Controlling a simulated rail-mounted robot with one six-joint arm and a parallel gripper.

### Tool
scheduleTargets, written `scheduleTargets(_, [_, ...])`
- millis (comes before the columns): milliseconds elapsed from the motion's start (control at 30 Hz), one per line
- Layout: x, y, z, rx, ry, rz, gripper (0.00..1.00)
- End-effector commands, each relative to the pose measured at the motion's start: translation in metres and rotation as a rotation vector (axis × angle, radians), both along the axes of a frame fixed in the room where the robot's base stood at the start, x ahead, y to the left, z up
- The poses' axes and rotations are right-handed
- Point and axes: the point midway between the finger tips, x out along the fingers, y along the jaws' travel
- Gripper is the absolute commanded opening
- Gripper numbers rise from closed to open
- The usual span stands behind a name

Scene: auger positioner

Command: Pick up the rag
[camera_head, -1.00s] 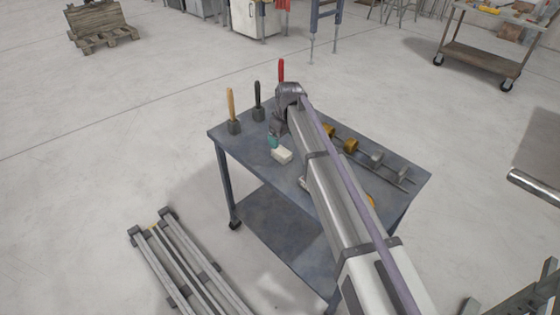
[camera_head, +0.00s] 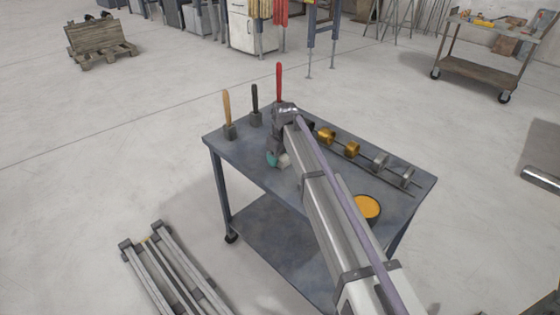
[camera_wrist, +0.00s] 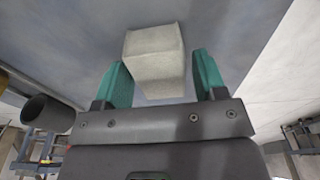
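A whitish block-shaped item, which looks like the folded rag (camera_head: 284,160), sits on the blue-grey cart top toward its front left. It also shows in the wrist view (camera_wrist: 155,62), in the gap between my two teal fingers. My gripper (camera_head: 277,160) is low over the cart top at the rag, and its fingers stand apart in the wrist view (camera_wrist: 163,70). The left finger looks very near the rag, while a gap shows at the right finger. I cannot tell whether either finger touches it. My arm hides part of the cart top.
On the cart (camera_head: 240,163), upright tools with yellow (camera_head: 228,106), black (camera_head: 255,99) and red (camera_head: 279,82) handles stand at the back left. Rods with gold and grey collars (camera_head: 380,161) lie at the right. An orange-filled round container (camera_head: 367,207) stands near the front right.

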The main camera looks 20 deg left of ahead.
Motion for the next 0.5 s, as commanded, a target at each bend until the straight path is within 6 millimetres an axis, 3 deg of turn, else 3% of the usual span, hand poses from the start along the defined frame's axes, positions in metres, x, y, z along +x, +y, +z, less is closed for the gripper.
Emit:
scheduleTargets(333, [0.0000,-0.0001,-0.0001,0.000,0.000,0.000,0.31])
scheduleTargets(500, [0.0001,-0.0001,-0.0001,0.000,0.000,0.000,0.29])
